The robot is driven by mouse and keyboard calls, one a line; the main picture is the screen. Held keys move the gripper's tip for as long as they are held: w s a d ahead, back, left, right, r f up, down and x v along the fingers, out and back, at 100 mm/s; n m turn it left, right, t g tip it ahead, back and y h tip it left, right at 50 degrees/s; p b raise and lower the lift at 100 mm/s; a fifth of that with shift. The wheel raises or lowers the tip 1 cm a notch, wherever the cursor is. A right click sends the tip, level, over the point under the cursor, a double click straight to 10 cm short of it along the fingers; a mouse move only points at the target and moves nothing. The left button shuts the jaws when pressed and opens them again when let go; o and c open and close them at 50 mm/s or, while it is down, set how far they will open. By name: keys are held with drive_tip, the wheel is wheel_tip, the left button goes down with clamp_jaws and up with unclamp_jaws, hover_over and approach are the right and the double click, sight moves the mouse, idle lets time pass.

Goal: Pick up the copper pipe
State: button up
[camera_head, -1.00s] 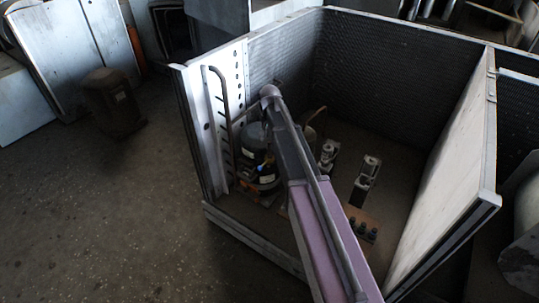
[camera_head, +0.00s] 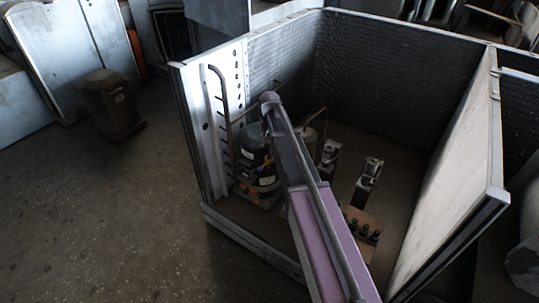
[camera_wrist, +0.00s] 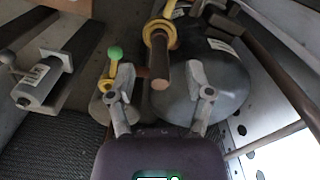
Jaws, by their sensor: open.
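My gripper (camera_wrist: 160,76) shows in the wrist view with its two fingers apart and nothing clamped between them. A brown, copper-toned pipe (camera_wrist: 160,74) points its round end toward the camera, between the fingertips in the picture; I cannot tell its depth from them. A yellow ring surrounds it farther up. In the head view, a thin bent pipe (camera_head: 224,92) rises along the left metal panel, and a thin brownish pipe (camera_head: 314,116) shows behind my arm. I cannot tell which of these matches the pipe between the fingers. My arm hides the gripper in the head view.
A dark compressor (camera_head: 256,160) stands inside the open housing beside my arm. Metal walls enclose it, with a tall panel (camera_head: 455,165) at right. Small fittings (camera_head: 368,172) stand on the housing floor. A brown cylinder (camera_head: 110,105) stands outside on the open floor at left.

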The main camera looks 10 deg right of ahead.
sight(270, 152)
drive_tip(key=shift+f+b, duration=1.1)
drive_tip(key=shift+f, duration=0.3)
clamp_jaws()
